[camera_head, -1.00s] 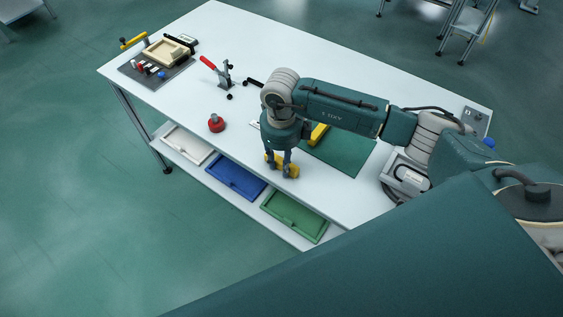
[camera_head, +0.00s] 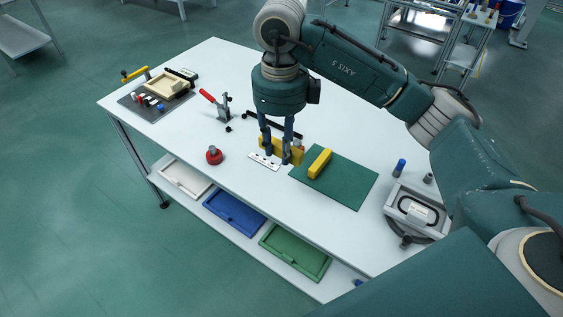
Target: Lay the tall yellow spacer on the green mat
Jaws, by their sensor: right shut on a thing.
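My right gripper (camera_head: 277,157) is shut on a yellow block (camera_head: 268,146), seen between and beside its fingers. It is over the white table, just left of the green mat (camera_head: 345,190) and by a white plate with dark marks (camera_head: 264,161). I cannot tell whether the block clears the tabletop. Another yellow block (camera_head: 320,163) lies on the mat's left part, apart from the gripper. I cannot tell from this view which block is taller. My left gripper is not in view.
A red knob (camera_head: 214,156) and a red-handled clamp (camera_head: 218,105) stand to the left. A grey mat with small parts (camera_head: 135,108) lies at the far left. A grey fixture (camera_head: 412,212) sits right of the green mat, whose right part is bare.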

